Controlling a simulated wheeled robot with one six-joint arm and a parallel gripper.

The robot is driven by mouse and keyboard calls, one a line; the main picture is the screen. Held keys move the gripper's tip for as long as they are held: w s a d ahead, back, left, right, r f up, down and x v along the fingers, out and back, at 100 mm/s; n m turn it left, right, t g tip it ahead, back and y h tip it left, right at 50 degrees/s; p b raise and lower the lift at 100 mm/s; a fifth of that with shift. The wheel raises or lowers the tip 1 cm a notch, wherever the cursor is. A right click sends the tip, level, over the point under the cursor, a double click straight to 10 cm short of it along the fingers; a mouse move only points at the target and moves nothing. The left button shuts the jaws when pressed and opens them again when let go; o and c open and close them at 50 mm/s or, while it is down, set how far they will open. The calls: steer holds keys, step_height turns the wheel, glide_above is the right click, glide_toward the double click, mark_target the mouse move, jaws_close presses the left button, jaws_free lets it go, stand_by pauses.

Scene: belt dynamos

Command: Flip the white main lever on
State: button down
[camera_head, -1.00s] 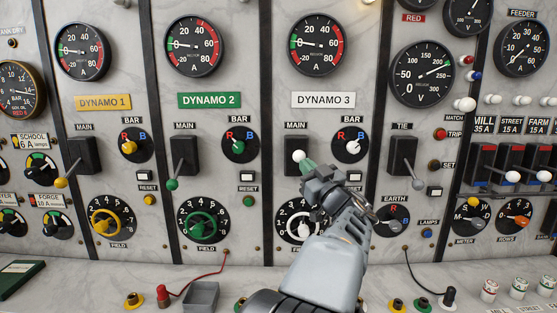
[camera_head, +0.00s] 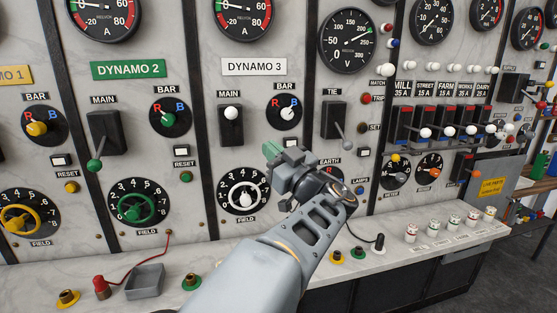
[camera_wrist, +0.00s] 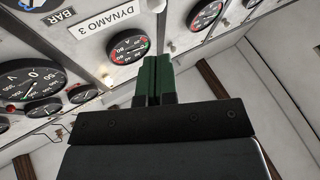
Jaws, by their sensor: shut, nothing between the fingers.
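The white main lever (camera_head: 231,113) is in the Dynamo 3 column, on its black switch box (camera_head: 231,132). Its white knob sits near the top of the box, unlike the green main lever (camera_head: 95,150) of Dynamo 2, which hangs down. My gripper (camera_head: 272,152) is right of and below the white knob, apart from it in the picture, in front of the panel. Its green fingers (camera_wrist: 157,68) are shut and empty. The Dynamo 3 sign (camera_wrist: 100,20) and an ammeter (camera_wrist: 128,46) show beyond them in the wrist view.
The Dynamo 3 bar selector (camera_head: 286,112) is above my gripper, and the white field wheel (camera_head: 243,196) is below left. The tie lever (camera_head: 342,125) stands to the right. A ledge with a grey tray (camera_head: 145,282) and terminals runs below the panel.

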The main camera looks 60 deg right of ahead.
steer(key=shift+s+a+f, duration=0.1)
steer(key=shift+s+a, duration=0.15)
steer(key=shift+s, duration=0.25)
steer(key=shift+s+a+f, duration=0.1)
steer(key=shift+s+a, duration=0.15)
steer(key=shift+s, duration=0.25)
